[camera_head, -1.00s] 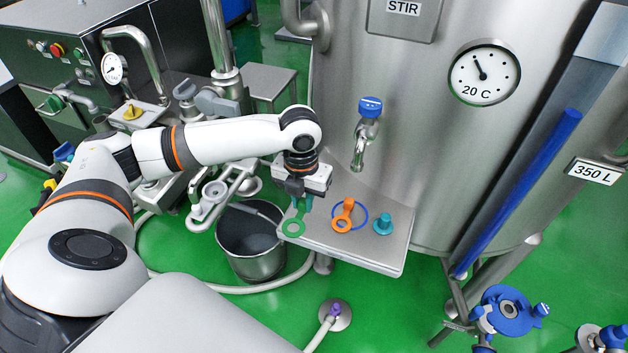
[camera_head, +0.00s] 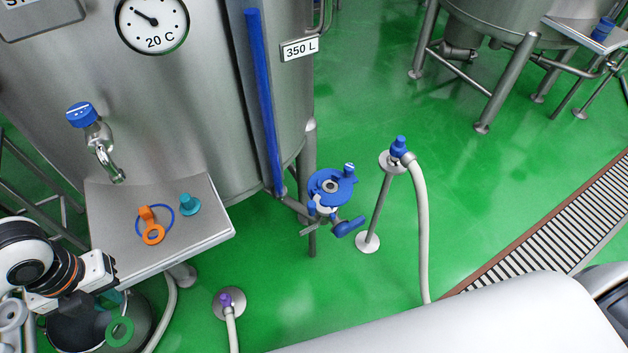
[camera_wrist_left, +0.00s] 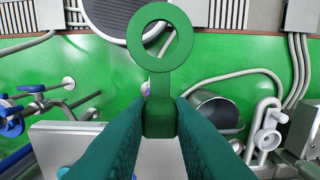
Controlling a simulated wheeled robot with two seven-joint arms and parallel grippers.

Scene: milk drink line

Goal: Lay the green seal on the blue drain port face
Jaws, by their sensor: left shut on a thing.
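My left gripper (camera_head: 108,300) is shut on the tab of the green seal (camera_head: 110,332), a flat ring on a short stem. In the left wrist view the fingers (camera_wrist_left: 160,118) clasp the tab, and the ring (camera_wrist_left: 160,84) sticks out beyond the fingertips, clear of everything. The blue drain port face (camera_head: 321,180) is a round blue flange with a grey centre, right of the tank's shelf in the head view. Nothing green lies on it. The seal is well to its left, above the bucket. My right gripper is not in view.
The steel shelf (camera_head: 190,236) holds an orange ring (camera_head: 148,216), a blue ring and a teal plug (camera_head: 190,204). A blue-capped tap (camera_head: 82,115) overhangs it. A hose post (camera_head: 376,205) stands right of the port. Green floor (camera_head: 480,190) is open beyond.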

